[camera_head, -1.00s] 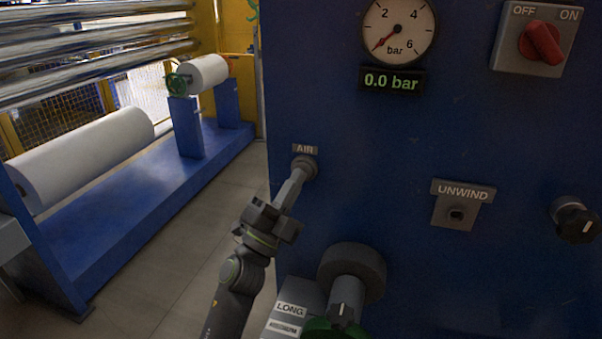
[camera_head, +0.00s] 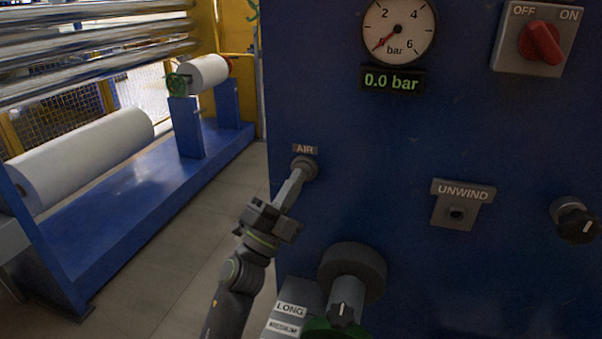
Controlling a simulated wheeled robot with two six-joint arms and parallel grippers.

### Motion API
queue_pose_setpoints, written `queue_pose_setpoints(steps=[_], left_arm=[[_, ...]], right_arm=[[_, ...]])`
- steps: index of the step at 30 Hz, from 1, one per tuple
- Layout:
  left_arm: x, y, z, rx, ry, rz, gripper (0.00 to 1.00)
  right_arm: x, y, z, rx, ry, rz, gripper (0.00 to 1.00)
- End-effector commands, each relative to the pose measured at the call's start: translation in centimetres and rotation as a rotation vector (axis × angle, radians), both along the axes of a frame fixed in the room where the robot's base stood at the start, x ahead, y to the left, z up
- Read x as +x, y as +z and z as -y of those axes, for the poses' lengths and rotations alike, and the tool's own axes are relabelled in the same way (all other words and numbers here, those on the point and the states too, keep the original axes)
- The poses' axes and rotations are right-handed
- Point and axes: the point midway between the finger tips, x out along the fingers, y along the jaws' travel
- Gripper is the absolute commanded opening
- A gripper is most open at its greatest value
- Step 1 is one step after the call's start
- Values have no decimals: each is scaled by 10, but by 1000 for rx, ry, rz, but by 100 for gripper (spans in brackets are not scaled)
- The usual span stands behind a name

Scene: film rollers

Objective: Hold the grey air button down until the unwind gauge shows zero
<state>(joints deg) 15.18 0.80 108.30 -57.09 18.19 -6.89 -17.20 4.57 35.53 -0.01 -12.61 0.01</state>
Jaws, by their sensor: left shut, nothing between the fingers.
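The grey air button (camera_head: 308,164) sits on the blue panel just under the AIR label (camera_head: 305,149). My left gripper (camera_head: 298,176) is shut and empty, with its fingertips against the button and partly covering it. How far the button is pressed cannot be seen. The round gauge (camera_head: 399,30) above has its red needle at the low end of the scale, and the display (camera_head: 391,81) below it reads 0.0 bar. The UNWIND plate (camera_head: 461,204) with a small socket is to the right. My right gripper is not in view.
A red OFF/ON switch (camera_head: 541,42) is at the upper right and a black knob (camera_head: 575,220) at the right. A dark round hub (camera_head: 352,269) juts out below the button. White rolls (camera_head: 82,158) lie on a blue frame at the left.

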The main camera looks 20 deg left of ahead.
Motion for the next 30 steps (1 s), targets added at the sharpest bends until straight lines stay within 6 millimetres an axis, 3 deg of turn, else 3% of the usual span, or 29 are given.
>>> queue_pose_setpoints(steps=[20,30], left_arm=[[0,0,0,0,1,-2,0],[-16,0,-1,0,1,-3,0]], right_arm=[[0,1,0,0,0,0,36],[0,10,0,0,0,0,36]])
